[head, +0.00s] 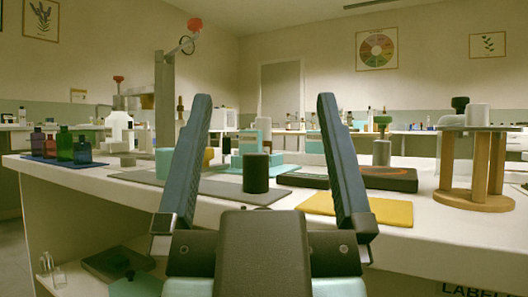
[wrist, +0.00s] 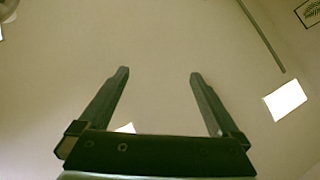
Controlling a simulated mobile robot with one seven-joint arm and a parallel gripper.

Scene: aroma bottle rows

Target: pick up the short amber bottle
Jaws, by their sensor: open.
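My gripper (head: 264,98) is open and empty, with its two fingers pointing up in front of the bench (head: 125,182). In the wrist view my gripper (wrist: 160,73) faces the bare wall or ceiling, with nothing between the fingers. I cannot make out a short amber bottle for sure. Several small bottles stand on a dark mat at the left of the bench in the head view, among them a purple bottle (head: 37,141), a green bottle (head: 65,145) and a blue bottle (head: 82,151). A small amber-yellow object (head: 209,156) shows partly behind the left finger.
A dark cylinder (head: 256,173) stands on a grey mat between the fingers. A yellow mat (head: 385,210) and a dark flat block (head: 388,178) lie at right. A round wooden stand (head: 478,170) with items on top is at far right. A lower shelf holds small glassware.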

